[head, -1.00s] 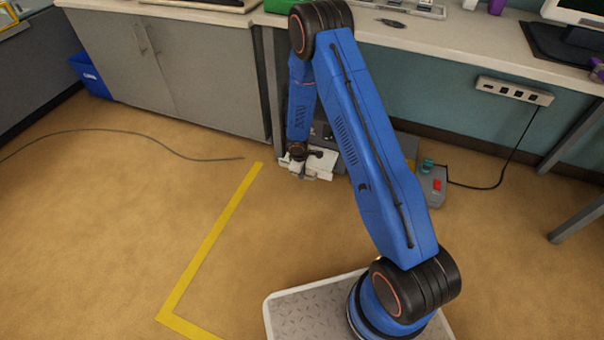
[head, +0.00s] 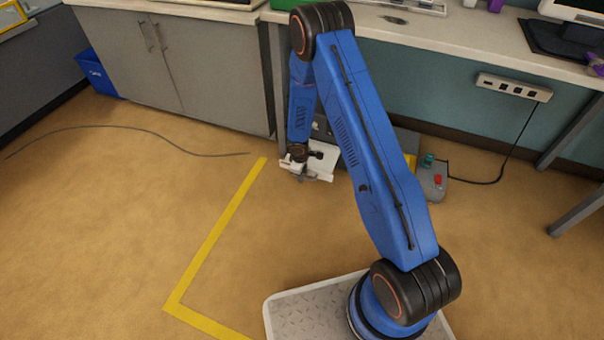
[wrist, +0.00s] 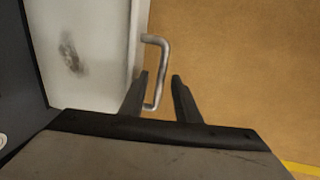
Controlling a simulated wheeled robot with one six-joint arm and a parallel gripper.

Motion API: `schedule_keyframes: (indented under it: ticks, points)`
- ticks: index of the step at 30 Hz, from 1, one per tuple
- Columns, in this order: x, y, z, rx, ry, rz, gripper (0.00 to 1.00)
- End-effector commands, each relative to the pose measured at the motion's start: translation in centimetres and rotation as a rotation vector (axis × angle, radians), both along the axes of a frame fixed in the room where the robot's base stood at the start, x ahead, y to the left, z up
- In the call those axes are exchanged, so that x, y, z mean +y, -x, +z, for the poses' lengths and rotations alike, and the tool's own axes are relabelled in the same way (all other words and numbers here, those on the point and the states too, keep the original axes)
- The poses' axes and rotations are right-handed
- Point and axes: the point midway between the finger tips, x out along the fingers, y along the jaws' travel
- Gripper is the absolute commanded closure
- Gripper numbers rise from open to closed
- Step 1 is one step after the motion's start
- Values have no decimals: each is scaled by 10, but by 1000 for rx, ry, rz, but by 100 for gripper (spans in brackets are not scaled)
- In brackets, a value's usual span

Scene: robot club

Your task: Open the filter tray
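The filter tray (wrist: 85,50) is pale, with a dark smudge on its inside, and stands out from a dark housing (wrist: 22,70) in the wrist view. A silver bar handle (wrist: 163,65) is on its right side. My gripper (wrist: 160,83) is open, with one finger on each side of the handle bar and visible gaps between. The left finger is on the tray's side of the bar. In the head view the tray (head: 325,160) shows low near the floor beside my gripper (head: 297,172). My arm hides much of the housing.
A grey control box (head: 432,182) with a red button sits on the floor to the right. A cable (head: 110,130) and yellow tape (head: 215,230) lie on the floor at left. Cabinets (head: 175,65) and a bench (head: 440,33) stand behind. Floor in front is clear.

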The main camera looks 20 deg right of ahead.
Motion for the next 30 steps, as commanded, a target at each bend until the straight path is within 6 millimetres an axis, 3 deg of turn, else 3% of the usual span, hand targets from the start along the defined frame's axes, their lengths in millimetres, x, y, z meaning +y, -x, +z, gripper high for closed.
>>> schedule_keyframes:
  ticks: [8,30]
  points:
    - [2,2,19,-3,-1,-1,71]
    - [15,20,136,-3,0,0,71]
